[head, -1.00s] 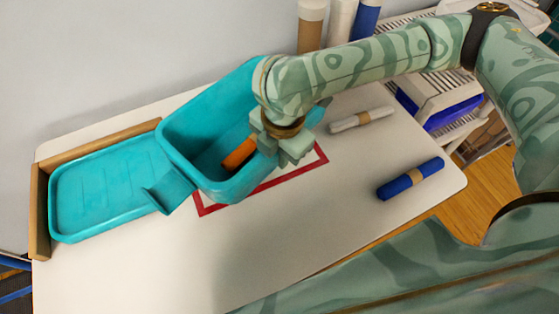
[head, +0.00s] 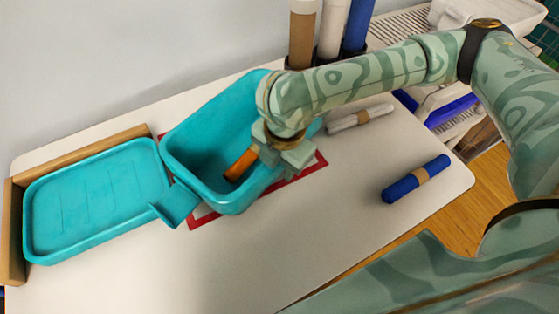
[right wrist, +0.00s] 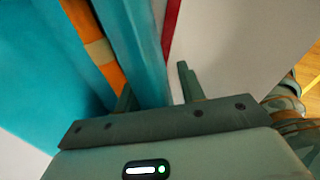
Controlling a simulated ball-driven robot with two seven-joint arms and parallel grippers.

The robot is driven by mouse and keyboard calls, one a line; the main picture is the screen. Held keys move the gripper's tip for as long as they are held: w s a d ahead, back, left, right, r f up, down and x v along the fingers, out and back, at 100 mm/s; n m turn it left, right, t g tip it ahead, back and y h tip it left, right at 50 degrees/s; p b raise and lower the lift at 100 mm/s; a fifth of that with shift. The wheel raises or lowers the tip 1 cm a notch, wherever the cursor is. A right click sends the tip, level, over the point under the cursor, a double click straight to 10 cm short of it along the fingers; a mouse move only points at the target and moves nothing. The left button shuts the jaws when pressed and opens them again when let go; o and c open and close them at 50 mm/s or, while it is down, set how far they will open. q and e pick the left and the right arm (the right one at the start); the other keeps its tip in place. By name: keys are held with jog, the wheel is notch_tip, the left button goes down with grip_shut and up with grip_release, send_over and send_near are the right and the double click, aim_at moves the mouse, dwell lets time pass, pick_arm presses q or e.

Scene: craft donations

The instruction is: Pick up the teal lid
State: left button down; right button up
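The teal lid (head: 95,200) lies flat on the left of the table, a shallow tray shape with a tab (head: 176,204) on its right side, close to the teal bin (head: 213,197). My right gripper (head: 283,165) is at the bin's right wall, well away from the lid. In the right wrist view its fingers (right wrist: 157,92) stand apart with the bin wall (right wrist: 145,50) between them, and a gap shows beside the right finger. My left gripper is out of view.
An orange roll (head: 241,165) is inside the bin. A brown cardboard edge (head: 14,235) borders the lid at left and back. A white roll (head: 345,124) and blue roll (head: 400,187) lie at right. A red outline (head: 321,163) marks the white table (head: 290,235). The front is clear.

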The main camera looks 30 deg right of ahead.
jog(key=shift+r, duration=0.25)
pick_arm(q)
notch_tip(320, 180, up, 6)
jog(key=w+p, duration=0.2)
jog(key=p, duration=0.4)
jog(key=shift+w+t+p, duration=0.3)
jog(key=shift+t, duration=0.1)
pick_arm(e)
jog(key=r, duration=0.7)
jog(key=s+r, duration=0.1)
jog(key=r, duration=0.2)
jog(key=shift+d+r, duration=0.15)
jog(key=shift+r, duration=0.15)
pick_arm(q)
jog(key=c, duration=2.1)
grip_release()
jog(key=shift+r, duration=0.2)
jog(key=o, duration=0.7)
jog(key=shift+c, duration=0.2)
pick_arm(e)
jog(key=shift+r, duration=0.55)
pick_arm(q)
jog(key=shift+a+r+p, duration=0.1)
jog(key=shift+p, duration=0.2)
